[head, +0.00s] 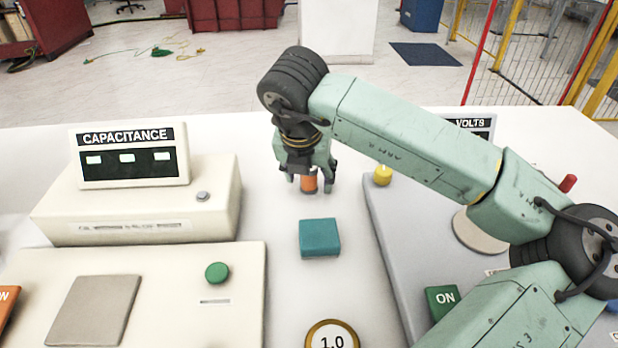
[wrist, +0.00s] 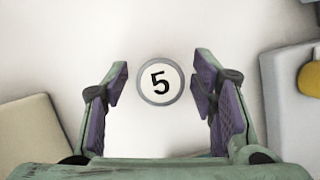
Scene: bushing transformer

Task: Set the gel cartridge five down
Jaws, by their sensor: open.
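Gel cartridge five (wrist: 159,80) shows in the wrist view as a round white top with a grey rim and a black 5. In the head view its orange side (head: 309,184) shows below my gripper. It looks upright on the white bench top.
A teal block (head: 320,238) lies in front of the cartridge, and a round piece marked 1.0 (head: 332,340) is nearer. The CAPACITANCE box (head: 140,205) stands left. A grey panel (head: 395,225) with a yellow knob (head: 383,175) is right.

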